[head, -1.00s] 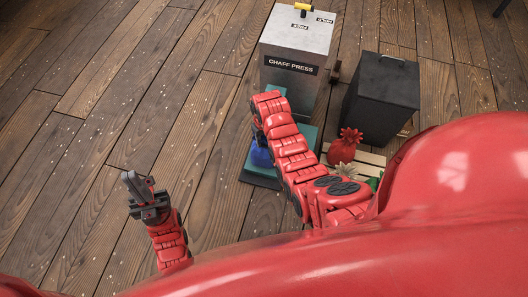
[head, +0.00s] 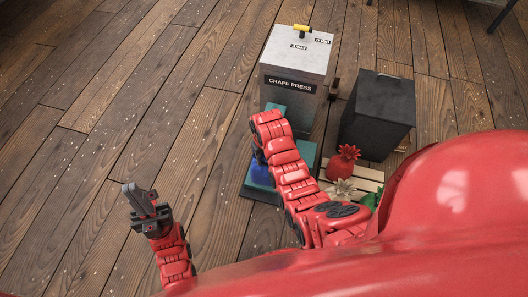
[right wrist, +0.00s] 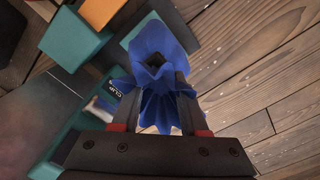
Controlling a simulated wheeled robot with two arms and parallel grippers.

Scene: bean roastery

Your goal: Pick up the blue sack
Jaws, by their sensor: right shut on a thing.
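The blue sack (head: 259,174) shows in the head view on the teal and dark base of the chaff press, partly hidden behind my right arm. In the right wrist view the blue sack (right wrist: 158,45) fills the space between the fingers of my right gripper (right wrist: 154,88), which is shut on its gathered neck. Whether the sack's bottom touches the base cannot be told. The right gripper is hidden by its arm in the head view. My left gripper (head: 141,199) is over bare floor at the left, away from the sack; its finger gap is unclear.
The grey chaff press (head: 295,62) stands behind the sack, with teal parts (right wrist: 75,35) close to the right gripper. A black bin (head: 378,115), a red sack (head: 342,164) and a pale sack (head: 341,188) on a slatted pallet (head: 368,180) are to the right. The floor at left is clear.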

